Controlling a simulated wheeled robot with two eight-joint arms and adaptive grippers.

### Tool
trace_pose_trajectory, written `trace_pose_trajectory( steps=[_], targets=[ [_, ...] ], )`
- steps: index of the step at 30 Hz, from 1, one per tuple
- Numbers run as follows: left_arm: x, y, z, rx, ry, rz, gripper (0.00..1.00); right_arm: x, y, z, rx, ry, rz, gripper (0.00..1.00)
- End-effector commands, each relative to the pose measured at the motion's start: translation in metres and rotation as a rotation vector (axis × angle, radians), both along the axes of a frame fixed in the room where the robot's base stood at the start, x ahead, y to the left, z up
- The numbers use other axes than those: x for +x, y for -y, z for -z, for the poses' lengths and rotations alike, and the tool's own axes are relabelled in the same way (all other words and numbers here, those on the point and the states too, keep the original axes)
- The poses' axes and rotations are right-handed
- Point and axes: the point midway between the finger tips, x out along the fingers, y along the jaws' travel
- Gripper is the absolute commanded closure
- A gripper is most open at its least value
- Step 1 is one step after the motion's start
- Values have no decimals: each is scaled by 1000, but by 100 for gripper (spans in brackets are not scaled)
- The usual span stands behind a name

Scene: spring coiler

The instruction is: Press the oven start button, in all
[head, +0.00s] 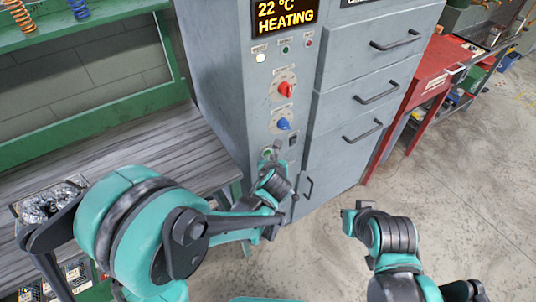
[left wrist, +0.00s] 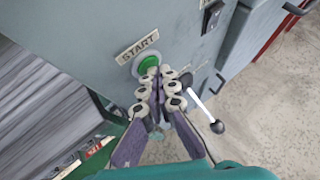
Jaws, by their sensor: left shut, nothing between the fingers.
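The green start button (left wrist: 147,66), under a START label (left wrist: 138,48), is on the lower front of the grey oven (head: 222,80). In the head view the button (head: 267,153) is partly hidden by my left arm. The oven display (head: 285,17) reads 22 °C HEATING. My left gripper (left wrist: 158,84) is shut and empty, its fingertips at the lower edge of the button in the left wrist view. I cannot tell whether they touch it. My right gripper (head: 357,208) is in front of the oven, apart from it; its finger state is unclear.
A red knob (head: 285,89), a blue knob (head: 284,124) and a black switch (head: 292,140) sit above the button. A white lever with a black ball (left wrist: 217,126) is right of the fingers. A workbench (head: 120,145) stands left; open floor (head: 450,190) lies right.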

Motion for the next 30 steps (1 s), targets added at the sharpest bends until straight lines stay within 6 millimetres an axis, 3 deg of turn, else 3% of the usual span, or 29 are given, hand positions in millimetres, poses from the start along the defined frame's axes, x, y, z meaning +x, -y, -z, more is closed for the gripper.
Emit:
trace_pose_trajectory(
  steps=[30],
  targets=[
    [-12, 8, 0, 0, 1, 0, 100, 0, 0, 2, 0, 0, 0, 100]
  ],
)
